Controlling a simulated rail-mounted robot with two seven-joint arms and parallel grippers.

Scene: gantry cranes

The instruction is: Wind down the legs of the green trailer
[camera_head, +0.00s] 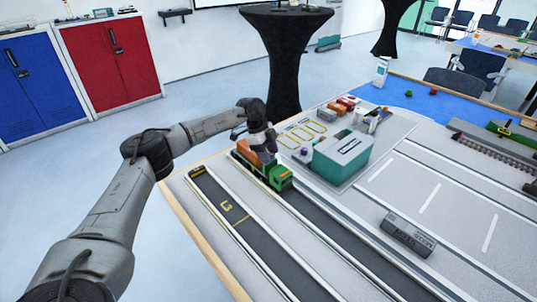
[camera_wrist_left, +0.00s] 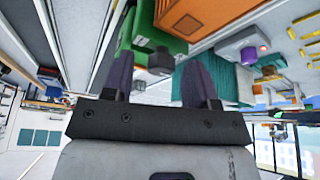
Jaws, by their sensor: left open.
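A green vehicle or trailer (camera_head: 279,177) with an orange load (camera_head: 246,152) stands on a dark lane at the left part of the table. My left gripper (camera_head: 266,155) is at its side and partly hides it. In the left wrist view the open gripper (camera_wrist_left: 158,75) has its two dark fingers apart, with the green body (camera_wrist_left: 150,38) and orange load (camera_wrist_left: 190,16) beyond them. A small dark knob (camera_wrist_left: 161,60) on the green body shows between the fingertips; I cannot tell whether it is a leg crank. The legs cannot be made out. My right gripper is not in view.
A teal box (camera_head: 343,160) stands right of the vehicle, with small coloured blocks (camera_head: 345,103) behind it. A grey block (camera_head: 408,235) lies on the table in front.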

